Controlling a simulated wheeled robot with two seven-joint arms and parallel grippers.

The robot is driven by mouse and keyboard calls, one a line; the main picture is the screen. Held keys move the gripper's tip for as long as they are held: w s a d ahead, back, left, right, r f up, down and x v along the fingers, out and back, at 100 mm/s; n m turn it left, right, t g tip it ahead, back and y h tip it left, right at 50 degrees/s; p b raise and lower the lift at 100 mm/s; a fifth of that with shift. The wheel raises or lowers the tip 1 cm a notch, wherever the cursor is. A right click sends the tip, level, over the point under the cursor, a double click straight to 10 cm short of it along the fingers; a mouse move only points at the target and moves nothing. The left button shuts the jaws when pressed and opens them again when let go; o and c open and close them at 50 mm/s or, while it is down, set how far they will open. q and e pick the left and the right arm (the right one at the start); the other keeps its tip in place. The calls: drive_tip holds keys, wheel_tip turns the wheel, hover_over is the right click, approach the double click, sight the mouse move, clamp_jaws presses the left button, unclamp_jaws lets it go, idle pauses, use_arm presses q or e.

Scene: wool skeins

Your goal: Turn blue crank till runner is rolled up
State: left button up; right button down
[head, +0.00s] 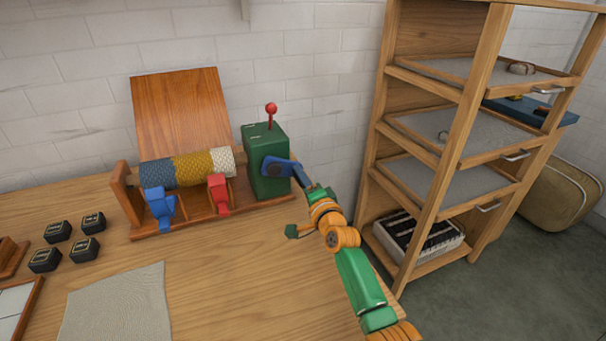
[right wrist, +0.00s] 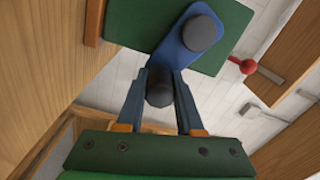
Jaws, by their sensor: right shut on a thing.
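The blue crank (head: 278,165) sits on the side of a green box (head: 267,140) at the right end of a wooden roller stand. In the right wrist view, its blue arm (right wrist: 185,58) runs from a dark hub to a dark handle (right wrist: 160,90). My right gripper (head: 301,176) is at the handle end. Its fingers (right wrist: 160,92) are closed around the handle. A knitted roll (head: 193,167) with grey-blue, yellow and white bands lies across the stand; I cannot tell how much of the runner is wound. My left gripper is out of view.
A red-knobbed lever (head: 271,112) stands on the green box. Blue (head: 160,207) and red (head: 218,194) clamp-like parts sit before the roll. A grey cloth (head: 118,305) and several black boxes (head: 85,249) lie left. A wooden shelf (head: 440,170) stands close right of my arm.

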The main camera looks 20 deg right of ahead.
sight(282, 181)
drive_tip(key=m, duration=0.1)
drive_tip(key=a+f+m, duration=0.1)
drive_tip(key=m, duration=0.1)
drive_tip(key=f+m, duration=0.1)
drive_tip(key=shift+a+f+m+b, duration=0.2)
drive_tip(key=shift+a+m+b, duration=0.1)
drive_tip(key=shift+b, duration=0.1)
drive_tip(key=shift+w+a+f+m, duration=0.1)
drive_tip(key=shift+a+f+m, duration=0.15)
drive_tip(key=shift+m, duration=0.5)
drive_tip(key=shift+s+a+f+m, duration=0.1)
drive_tip(key=shift+a+f+m, duration=0.1)
drive_tip(key=shift+a+m, duration=0.35)
drive_tip(key=shift+w+a+f+m, duration=0.1)
drive_tip(key=shift+a+f+m, duration=0.1)
drive_tip(key=shift+m, duration=0.7)
drive_tip(key=c, duration=0.5)
unclamp_jaws()
drive_tip(key=shift+c, duration=0.2)
